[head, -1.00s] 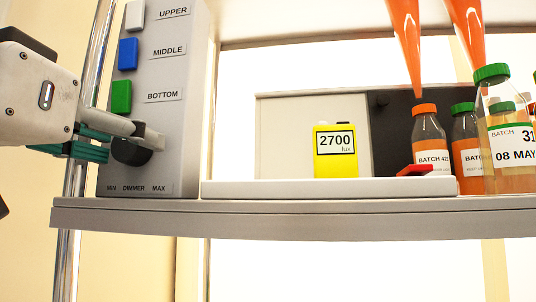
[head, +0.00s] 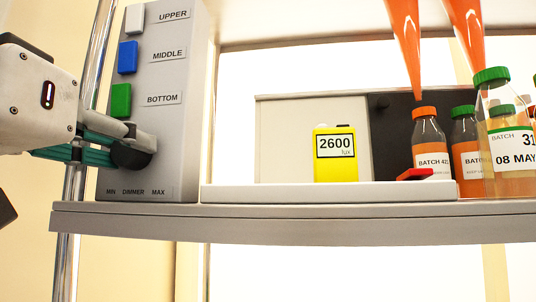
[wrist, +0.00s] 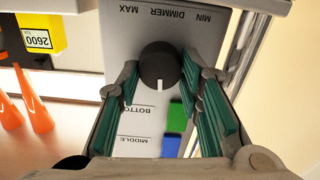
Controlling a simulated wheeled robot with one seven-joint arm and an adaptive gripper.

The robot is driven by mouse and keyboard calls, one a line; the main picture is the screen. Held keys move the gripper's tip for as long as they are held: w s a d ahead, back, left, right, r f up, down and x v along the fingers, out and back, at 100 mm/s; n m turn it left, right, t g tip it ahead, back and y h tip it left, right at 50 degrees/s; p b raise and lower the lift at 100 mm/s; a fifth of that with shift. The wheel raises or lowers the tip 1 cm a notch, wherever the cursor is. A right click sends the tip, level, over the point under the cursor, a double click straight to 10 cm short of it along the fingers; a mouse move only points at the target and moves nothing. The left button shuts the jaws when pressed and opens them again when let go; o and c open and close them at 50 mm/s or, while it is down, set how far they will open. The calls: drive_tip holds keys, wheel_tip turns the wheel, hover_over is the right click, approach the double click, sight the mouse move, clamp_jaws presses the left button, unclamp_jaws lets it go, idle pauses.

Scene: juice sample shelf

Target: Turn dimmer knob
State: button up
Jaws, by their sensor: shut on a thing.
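The black dimmer knob (head: 133,152) sits low on a grey control panel (head: 165,125), above the words MIN, DIMMER and MAX. My gripper (head: 128,148) reaches in from the left and is shut on the knob, partly hiding it in the head view. In the wrist view the green-padded fingers of my gripper (wrist: 160,72) stand on both sides of the knob (wrist: 158,62). The knob's white mark points toward the buttons. A yellow light meter (head: 335,160) reads 2600 lux; it also shows in the wrist view (wrist: 40,35).
White, blue (head: 127,56) and green (head: 121,100) buttons line the panel above the knob. A metal post (head: 88,110) stands at its left. The shelf edge (head: 300,222) runs below. Juice bottles (head: 430,140) and orange funnels (head: 404,40) stand right, well away.

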drive_tip(key=n+p, duration=0.1)
drive_tip(key=n, duration=0.3)
drive_tip(key=n+p, duration=0.1)
drive_tip(key=n, duration=0.3)
drive_tip(key=shift+a, duration=0.15)
drive_tip(key=n+p, duration=0.2)
drive_tip(key=n, duration=0.2)
drive_tip(key=shift+f, duration=0.1)
drive_tip(key=n+p, duration=0.1)
drive_tip(key=n, duration=0.3)
drive_tip(key=shift+f+n+p, duration=0.15)
drive_tip(key=shift+n+p, duration=0.15)
drive_tip(key=o, duration=1.2)
drive_tip(key=shift+c, duration=0.2)
